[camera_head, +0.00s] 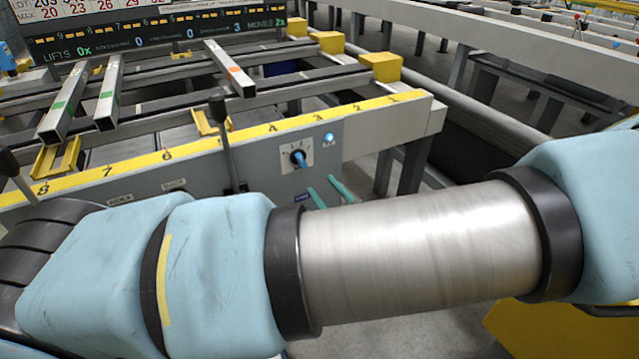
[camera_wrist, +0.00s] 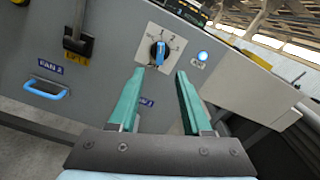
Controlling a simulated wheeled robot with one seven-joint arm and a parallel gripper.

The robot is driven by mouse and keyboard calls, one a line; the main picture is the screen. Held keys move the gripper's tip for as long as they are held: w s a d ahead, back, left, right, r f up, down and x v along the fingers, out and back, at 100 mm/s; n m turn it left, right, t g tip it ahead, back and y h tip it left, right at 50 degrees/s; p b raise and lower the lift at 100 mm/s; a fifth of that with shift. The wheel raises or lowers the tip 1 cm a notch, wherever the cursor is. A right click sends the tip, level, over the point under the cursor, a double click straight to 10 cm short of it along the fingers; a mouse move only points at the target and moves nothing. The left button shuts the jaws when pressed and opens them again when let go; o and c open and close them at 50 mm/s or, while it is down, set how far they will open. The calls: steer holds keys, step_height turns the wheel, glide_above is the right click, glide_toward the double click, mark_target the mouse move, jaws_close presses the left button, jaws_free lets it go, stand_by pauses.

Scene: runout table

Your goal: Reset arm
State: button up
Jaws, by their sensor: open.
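My gripper (camera_wrist: 158,98) is open and empty in the wrist view, its two green fingers apart. It faces the grey front panel of the runout table, below and around a blue rotary knob (camera_wrist: 159,53) on a white plate. I cannot tell whether the fingertips touch the panel. In the head view my arm crosses the foreground, and the green fingertips (camera_head: 330,191) show just past it, below the same knob (camera_head: 298,157). The rest of the gripper is hidden behind my arm.
A lit blue button (camera_wrist: 203,56) is right of the knob. A blue handle (camera_wrist: 46,89) and black lever (camera_wrist: 78,42) are at left. The numbered yellow rail (camera_head: 215,143) tops the panel. Metal tubes (camera_head: 230,68) lie across the table's bars. Grey floor is open below.

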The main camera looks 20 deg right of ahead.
steer(key=w+a+r+n+g+y+p, duration=0.1)
steer(key=a+r+n+g+y+p, duration=0.2)
steer(key=a+n+g, duration=0.65)
steer(key=a+r+n+g+y+p, duration=0.2)
steer(key=a+n+g+y, duration=0.35)
steer(key=a, duration=0.65)
steer(key=w+a+r+n+h+p, duration=0.1)
steer(key=a+r+n+h, duration=0.1)
steer(key=r+n, duration=0.3)
steer(key=a+r+n+g+h+p, duration=0.1)
steer(key=a+r+n+h+p, duration=0.1)
steer(key=r+n+h, duration=0.3)
steer(key=w+a+r+n+h+p, duration=0.1)
steer(key=a+r+n+h+p, duration=0.1)
steer(key=r, duration=0.5)
steer(key=shift+w+a+n+h, duration=0.3)
steer(key=shift+a+n+h, duration=0.5)
steer(key=shift+n, duration=0.6)
steer(key=shift+a, duration=0.15)
